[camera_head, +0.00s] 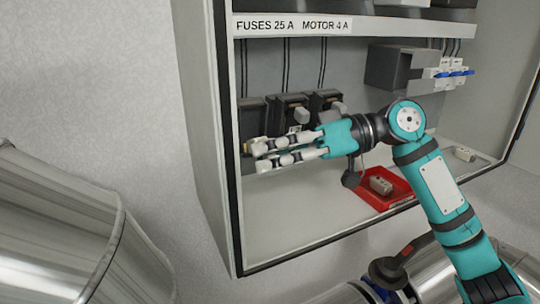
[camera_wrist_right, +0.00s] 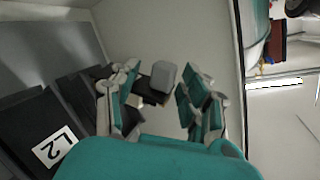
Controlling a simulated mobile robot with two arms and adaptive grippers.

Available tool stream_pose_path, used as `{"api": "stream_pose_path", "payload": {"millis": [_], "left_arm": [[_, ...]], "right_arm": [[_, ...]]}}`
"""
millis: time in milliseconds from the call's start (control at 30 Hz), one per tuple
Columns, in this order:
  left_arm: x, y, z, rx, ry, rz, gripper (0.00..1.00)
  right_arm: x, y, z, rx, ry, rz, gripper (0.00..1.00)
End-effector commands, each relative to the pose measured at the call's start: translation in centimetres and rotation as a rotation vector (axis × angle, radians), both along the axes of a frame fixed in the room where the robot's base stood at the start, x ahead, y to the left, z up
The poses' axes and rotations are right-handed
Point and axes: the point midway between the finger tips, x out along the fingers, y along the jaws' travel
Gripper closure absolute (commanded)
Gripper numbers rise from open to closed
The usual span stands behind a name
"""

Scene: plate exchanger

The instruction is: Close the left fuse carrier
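Three dark fuse holders stand in a row on the cabinet's back wall. The left fuse holder (camera_head: 252,113) is partly hidden behind my right gripper (camera_head: 256,157). The middle holder (camera_head: 290,106) and the right holder (camera_head: 322,101) each show a light grey handle tilted out to the front. In the right wrist view, a grey handle block (camera_wrist_right: 163,75) on a dark carrier lies between the spread fingers of my right gripper (camera_wrist_right: 159,84). Gaps show on both sides of it, so the gripper looks open. My left gripper is out of view.
A red tray (camera_head: 402,196) with a pale block (camera_head: 381,185) sits on the cabinet floor below my right arm. A grey box (camera_head: 392,68) and blue-levered switches (camera_head: 456,73) are at upper right. The cabinet's left wall (camera_head: 205,120) is close to the gripper.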

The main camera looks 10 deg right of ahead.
Motion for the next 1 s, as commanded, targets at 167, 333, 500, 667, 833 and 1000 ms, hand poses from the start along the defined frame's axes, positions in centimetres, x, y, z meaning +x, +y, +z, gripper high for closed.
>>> {"api": "stream_pose_path", "payload": {"millis": [167, 333, 500, 667, 833, 1000], "left_arm": [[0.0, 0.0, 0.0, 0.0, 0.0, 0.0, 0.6], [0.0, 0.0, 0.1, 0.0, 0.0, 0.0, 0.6], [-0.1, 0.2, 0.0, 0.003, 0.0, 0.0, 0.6], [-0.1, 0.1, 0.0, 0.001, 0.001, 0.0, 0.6], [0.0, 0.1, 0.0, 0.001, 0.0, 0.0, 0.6], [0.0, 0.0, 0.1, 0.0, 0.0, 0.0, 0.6]], "right_arm": [[-0.1, 0.0, 0.2, 0.004, -0.005, 0.002, 0.54], [-0.1, 0.1, 0.4, 0.006, -0.007, 0.004, 0.54], [-0.1, -0.2, 0.5, 0.007, -0.009, 0.003, 0.54], [-0.1, -2.4, 0.9, 0.007, -0.006, -0.001, 0.54], [0.0, -6.1, 1.6, 0.007, -0.006, -0.003, 0.54], [0.0, -9.4, 2.4, 0.007, -0.005, -0.003, 0.54]]}}
